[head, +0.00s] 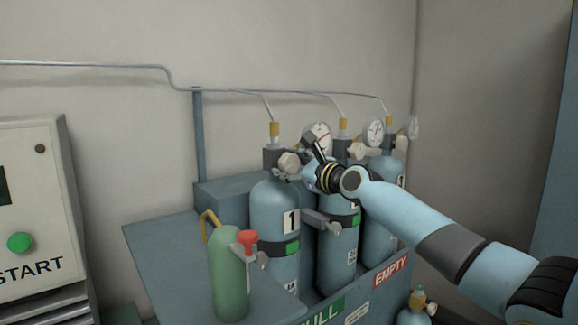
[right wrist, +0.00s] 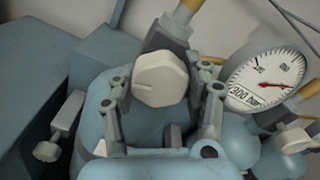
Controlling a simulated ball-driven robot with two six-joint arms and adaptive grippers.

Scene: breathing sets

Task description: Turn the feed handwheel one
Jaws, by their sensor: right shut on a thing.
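The feed handwheel (head: 290,162) is a cream faceted knob on the grey valve of the blue cylinder marked 1 (head: 268,205). In the right wrist view the handwheel (right wrist: 160,78) faces me between the two grey fingers. My right gripper (head: 299,163) reaches in from the right and is shut on the handwheel, one finger on each side. The round gauge (head: 318,134) of this valve stands just behind the gripper. It also shows in the right wrist view (right wrist: 265,72), with a red needle and "300 bar". My left gripper is not in view.
Other blue cylinders (head: 338,245) with gauges and cream knobs stand close on the right. A green cylinder (head: 229,275) with a red knob stands in front left. A START panel (head: 35,190) is at far left. Pipes (head: 230,91) run along the wall.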

